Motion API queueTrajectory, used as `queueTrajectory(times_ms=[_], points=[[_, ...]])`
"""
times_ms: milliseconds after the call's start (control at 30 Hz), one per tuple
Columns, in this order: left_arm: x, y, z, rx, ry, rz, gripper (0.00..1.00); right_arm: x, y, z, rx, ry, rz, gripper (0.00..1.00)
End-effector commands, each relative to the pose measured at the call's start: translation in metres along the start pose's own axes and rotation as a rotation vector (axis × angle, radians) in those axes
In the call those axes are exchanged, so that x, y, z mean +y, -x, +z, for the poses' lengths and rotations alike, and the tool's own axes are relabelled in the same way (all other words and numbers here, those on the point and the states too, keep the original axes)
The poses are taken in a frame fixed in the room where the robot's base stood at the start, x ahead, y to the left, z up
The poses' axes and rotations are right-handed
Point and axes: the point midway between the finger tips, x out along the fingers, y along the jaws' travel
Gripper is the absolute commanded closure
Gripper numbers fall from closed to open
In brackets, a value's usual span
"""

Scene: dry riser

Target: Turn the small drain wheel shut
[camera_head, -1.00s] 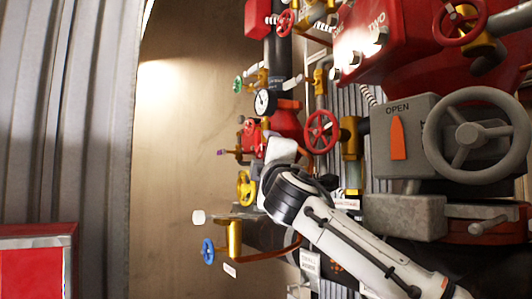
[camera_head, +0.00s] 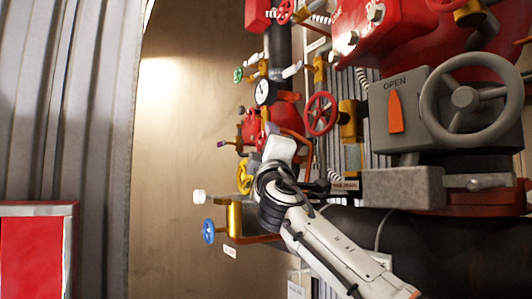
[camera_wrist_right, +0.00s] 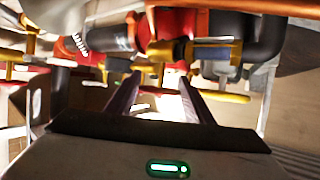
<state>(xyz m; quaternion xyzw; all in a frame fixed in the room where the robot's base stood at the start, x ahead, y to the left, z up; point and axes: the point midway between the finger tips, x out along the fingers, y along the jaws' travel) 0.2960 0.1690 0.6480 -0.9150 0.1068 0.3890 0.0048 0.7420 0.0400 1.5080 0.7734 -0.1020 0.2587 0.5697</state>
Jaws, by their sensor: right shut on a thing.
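My right gripper (camera_wrist_right: 160,85) is in among the pipe fittings. In the head view, its white wrist hides the fingertips and what they hold. In the right wrist view, its two dark fingers reach toward a small yellow part (camera_wrist_right: 232,97) that crosses at their tips; its shape is unclear. A yellow wheel (camera_head: 243,176) is just left of my wrist in the head view. A small blue wheel (camera_head: 208,231) on a brass valve (camera_head: 235,216) is lower left. Labels are too small to tell which wheel is the drain. My left gripper is out of view.
A red wheel (camera_head: 320,113) and a large grey wheel (camera_head: 471,100) beside an OPEN indicator (camera_head: 395,111) stand to the right. A pressure gauge (camera_head: 264,91) is above my wrist. A red panel (camera_head: 35,255) is lower left.

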Motion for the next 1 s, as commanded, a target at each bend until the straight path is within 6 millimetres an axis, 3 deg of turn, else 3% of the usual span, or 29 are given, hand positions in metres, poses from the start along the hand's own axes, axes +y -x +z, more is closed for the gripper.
queueTrajectory(times_ms=[400,800,833,933,1000], points=[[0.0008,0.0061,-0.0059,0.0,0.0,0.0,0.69,0.0016,-0.0011,0.0012,-0.003,-0.049,0.123,0.75],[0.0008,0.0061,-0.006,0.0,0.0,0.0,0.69,0.0015,0.0,-0.0003,0.004,-0.054,0.137,0.75],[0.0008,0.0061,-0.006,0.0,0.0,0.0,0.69,0.0014,0.0001,-0.0004,0.004,-0.054,0.137,0.51],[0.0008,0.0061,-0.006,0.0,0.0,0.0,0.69,0.0011,0.0001,-0.0005,0.004,-0.054,0.137,0.34],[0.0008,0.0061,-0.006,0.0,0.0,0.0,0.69,0.0008,0.0002,-0.0006,0.004,-0.054,0.136,0.34]])
